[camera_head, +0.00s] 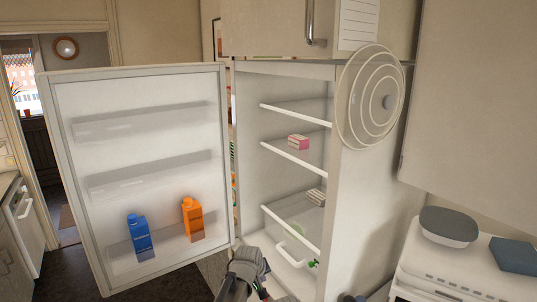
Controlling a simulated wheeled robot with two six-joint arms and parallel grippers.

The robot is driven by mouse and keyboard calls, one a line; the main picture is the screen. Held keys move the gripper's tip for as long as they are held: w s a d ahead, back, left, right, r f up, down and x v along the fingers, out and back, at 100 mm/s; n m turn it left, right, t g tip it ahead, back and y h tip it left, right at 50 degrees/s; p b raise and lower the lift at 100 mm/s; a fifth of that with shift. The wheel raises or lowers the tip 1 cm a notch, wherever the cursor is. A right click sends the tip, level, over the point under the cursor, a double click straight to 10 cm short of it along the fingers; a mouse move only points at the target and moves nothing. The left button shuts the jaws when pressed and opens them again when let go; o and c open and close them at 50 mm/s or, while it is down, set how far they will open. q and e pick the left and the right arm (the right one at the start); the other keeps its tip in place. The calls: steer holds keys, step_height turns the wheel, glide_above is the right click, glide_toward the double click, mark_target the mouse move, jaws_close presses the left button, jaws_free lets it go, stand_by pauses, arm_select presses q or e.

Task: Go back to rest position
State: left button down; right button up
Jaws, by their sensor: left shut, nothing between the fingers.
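My left gripper (248,268) shows at the bottom centre, in front of the open fridge's lower part. It is shut and holds nothing. Its fingertips are hard to make out at this size. The fridge (341,220) stands open, with its door (140,90) swung wide to the left. My right gripper is not clearly seen; a small dark shape at the bottom edge is too cut off to name.
The door's low shelf holds a blue carton (139,236) and an orange carton (192,219). A pink box (298,141) sits on an inner shelf. A grey bowl (448,226) rests on a white appliance (445,262) at right. The doorway at far left looks clear.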

arm_select(q)
steer(key=s+a+f+m+g+y, duration=0.1)
steer(key=s+a+f+m+g, duration=0.15)
steer(key=s+a, duration=0.7)
steer(key=s+a+f+m+g+y, duration=0.1)
steer(key=s+a+m+g, duration=0.3)
steer(key=s, duration=1)
steer(key=s+d+f+m+b, duration=0.1)
steer(key=s+d+f+b, duration=0.1)
steer(key=d, duration=0.3)
steer(key=s+d+f+m+y+b, duration=0.1)
steer(key=s+d+f+b, duration=0.2)
steer(key=d, duration=0.2)
steer(key=shift+b, duration=0.35)
